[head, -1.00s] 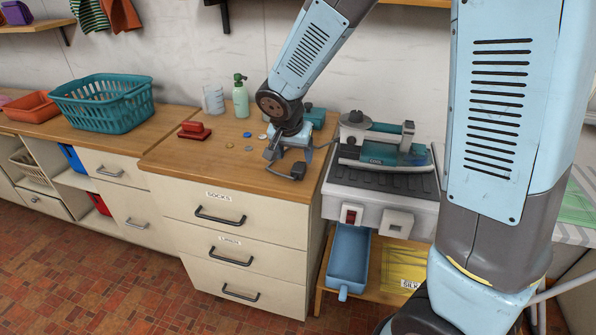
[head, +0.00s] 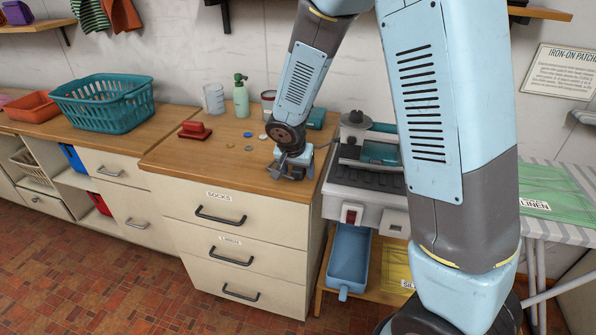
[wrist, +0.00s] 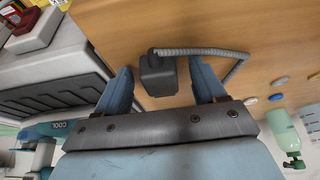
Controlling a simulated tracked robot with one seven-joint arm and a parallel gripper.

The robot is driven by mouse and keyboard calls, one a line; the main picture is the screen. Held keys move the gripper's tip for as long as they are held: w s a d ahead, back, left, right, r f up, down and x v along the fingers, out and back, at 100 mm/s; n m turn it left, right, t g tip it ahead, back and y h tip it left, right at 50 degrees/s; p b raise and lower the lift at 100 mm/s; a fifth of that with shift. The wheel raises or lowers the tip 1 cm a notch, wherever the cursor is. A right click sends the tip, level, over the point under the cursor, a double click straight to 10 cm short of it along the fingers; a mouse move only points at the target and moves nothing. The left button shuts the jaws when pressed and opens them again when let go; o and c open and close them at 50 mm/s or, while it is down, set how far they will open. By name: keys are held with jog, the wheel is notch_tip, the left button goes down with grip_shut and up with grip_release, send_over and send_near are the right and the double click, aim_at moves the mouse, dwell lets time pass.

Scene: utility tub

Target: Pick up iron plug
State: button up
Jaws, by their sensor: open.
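The iron plug (wrist: 157,76) is a dark grey block with a ribbed grey cord (wrist: 205,52) running off to the right in the wrist view. It lies on the wooden counter top near its edge. My gripper (wrist: 163,82) is open, with one blue finger on each side of the plug. Gaps show between the plug and both fingers, wider on the right. In the head view my gripper (head: 288,172) is low over the counter's front right part and largely hides the plug. The teal iron (head: 382,150) rests on the grey ironing station (head: 375,178) to the right.
A red block-like object (head: 194,130), several small discs (head: 248,148), a green pump bottle (head: 241,97) and a clear jug (head: 213,98) stand on the counter. A teal basket (head: 103,103) is farther left. The station's edge is close beside my gripper.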

aim_at(297, 169)
jog(key=c, duration=1)
jog(key=shift+c, duration=0.2)
jog(key=shift+r, duration=0.45)
notch_tip(297, 169, up, 3)
jog(key=shift+f, duration=0.2)
jog(key=s+d+r, duration=0.1)
jog(key=s+r, duration=0.8)
jog(key=s, duration=0.5)
jog(key=shift+r, duration=0.25)
